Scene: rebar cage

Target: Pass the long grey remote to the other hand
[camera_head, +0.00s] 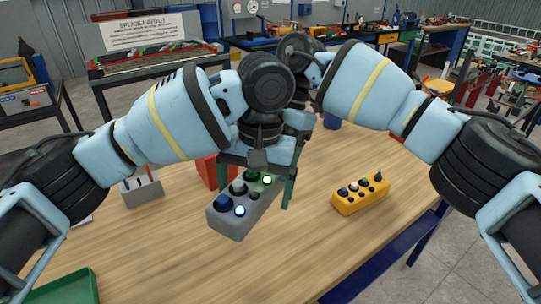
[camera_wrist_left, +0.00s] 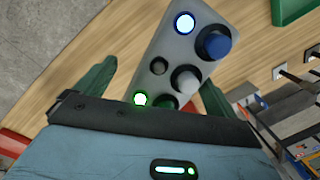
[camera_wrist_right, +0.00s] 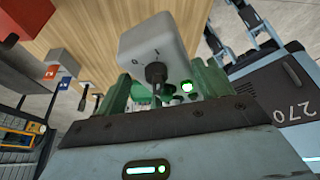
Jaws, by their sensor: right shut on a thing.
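The long grey remote (camera_head: 238,208) is a control box with blue, black and grey knobs and lit white and green buttons. It is held above the wooden table, tilted. My left gripper (camera_head: 257,190) has its green fingers spread around the remote's far end. The left wrist view shows the remote (camera_wrist_left: 178,50) between those fingers, with a clear gap at the left finger. My right gripper (camera_wrist_right: 165,85) is shut on the remote (camera_wrist_right: 153,42), whose end with a 0/1 switch faces the right wrist camera. In the head view the right gripper is hidden behind the left.
A yellow control box (camera_head: 360,195) lies on the table to the right. A grey block (camera_head: 142,188) with slots and a red box (camera_head: 206,172) are at the left and behind. A green tray (camera_head: 65,290) is at the front left. The table's front middle is clear.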

